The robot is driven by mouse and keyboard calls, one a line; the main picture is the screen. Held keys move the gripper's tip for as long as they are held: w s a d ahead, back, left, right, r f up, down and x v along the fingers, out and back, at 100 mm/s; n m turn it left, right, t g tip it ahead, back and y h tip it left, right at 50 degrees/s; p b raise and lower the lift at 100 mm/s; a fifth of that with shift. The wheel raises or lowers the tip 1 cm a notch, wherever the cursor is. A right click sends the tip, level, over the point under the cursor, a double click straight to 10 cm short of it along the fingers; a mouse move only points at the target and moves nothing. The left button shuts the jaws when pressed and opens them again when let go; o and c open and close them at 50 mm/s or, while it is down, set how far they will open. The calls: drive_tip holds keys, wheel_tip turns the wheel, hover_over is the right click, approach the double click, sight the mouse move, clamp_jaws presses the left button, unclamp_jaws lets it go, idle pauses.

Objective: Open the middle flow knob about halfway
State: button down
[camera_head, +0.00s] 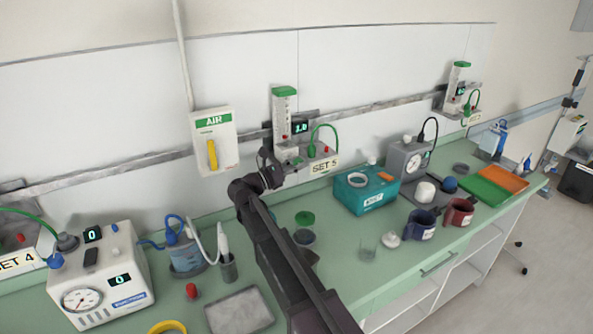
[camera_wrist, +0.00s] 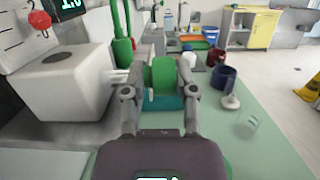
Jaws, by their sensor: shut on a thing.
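The middle flow unit, labelled SET 5, hangs on the wall rail; its flow tube (camera_head: 285,112) has a green cap, and its display (camera_head: 300,127) reads 1.0. In the wrist view its green knob (camera_wrist: 163,73) sits between the two fingers of my gripper (camera_wrist: 160,84), which is shut on it. In the head view my gripper (camera_head: 271,168) is at the lower front of the unit, and my arm and the unit largely hide the knob. A green hose (camera_head: 322,128) loops on the unit's right.
A white AIR box (camera_head: 214,142) with a yellow handle is left of the unit. Another flow unit (camera_head: 458,88) is farther right.

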drive_tip(key=shift+s+d+f+t+h+b, duration=0.1)
drive_tip(key=shift+s+d+t+h+b, duration=0.1)
drive_tip(key=shift+t+h+b, duration=0.15)
drive_tip(key=c, duration=0.5)
unclamp_jaws()
drive_tip(key=shift+w, duration=0.1)
drive_tip(key=shift+a+r+p, duration=0.1)
drive_tip(key=shift+r+p, duration=0.15)
drive_tip(key=shift+p, duration=0.3)
drive_tip(key=shift+p, duration=0.3)
